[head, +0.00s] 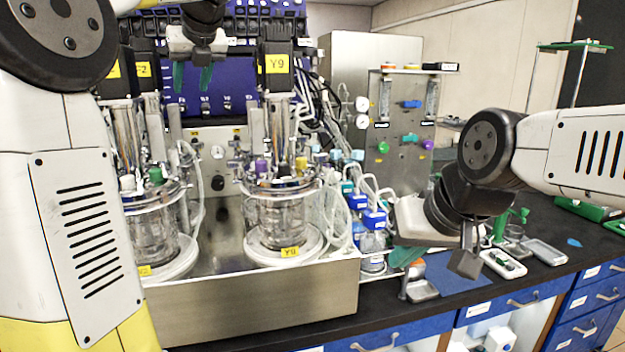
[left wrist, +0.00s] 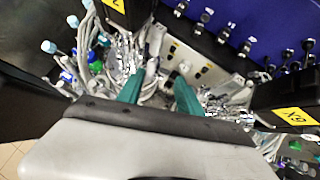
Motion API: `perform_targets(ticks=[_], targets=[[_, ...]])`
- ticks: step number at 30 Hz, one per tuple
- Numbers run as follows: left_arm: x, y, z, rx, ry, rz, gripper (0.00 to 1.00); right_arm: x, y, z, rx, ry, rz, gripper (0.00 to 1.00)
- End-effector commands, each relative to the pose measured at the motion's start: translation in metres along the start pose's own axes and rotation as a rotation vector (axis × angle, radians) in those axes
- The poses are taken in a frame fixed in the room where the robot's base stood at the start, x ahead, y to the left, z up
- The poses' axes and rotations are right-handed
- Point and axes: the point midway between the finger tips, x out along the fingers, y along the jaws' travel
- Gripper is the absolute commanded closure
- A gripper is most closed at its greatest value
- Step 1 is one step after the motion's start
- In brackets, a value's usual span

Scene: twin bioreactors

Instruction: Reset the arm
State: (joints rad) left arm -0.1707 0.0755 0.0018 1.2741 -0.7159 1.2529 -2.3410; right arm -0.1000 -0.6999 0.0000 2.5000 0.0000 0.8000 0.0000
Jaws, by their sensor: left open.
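My left gripper (head: 192,76) hangs high between the two bioreactors, in front of the blue panel. Its teal fingers are apart with nothing between them; they also show in the left wrist view (left wrist: 160,92). The left bioreactor (head: 148,215) and the right bioreactor (head: 277,215) are glass vessels with metal lids, standing below it. My right gripper (head: 407,256) is low over the bench at the right, its teal fingers partly seen beside the blue mat; its opening is unclear.
Black motors with yellow labels (head: 276,64) flank my left gripper closely. A steel tray wall (head: 250,305) runs along the front. Blue-capped bottles (head: 374,222) and tubing stand right of the reactors. A small tray (head: 503,263) lies right of my right gripper.

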Motion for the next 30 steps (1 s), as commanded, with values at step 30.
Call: perform_targets(ticks=[30], targets=[[-0.026, 0.041, -0.220, -1.439, 0.445, -0.051, 0.57, 0.000, 0.000, 0.000, 0.000, 0.000, 0.000, 1.00]])
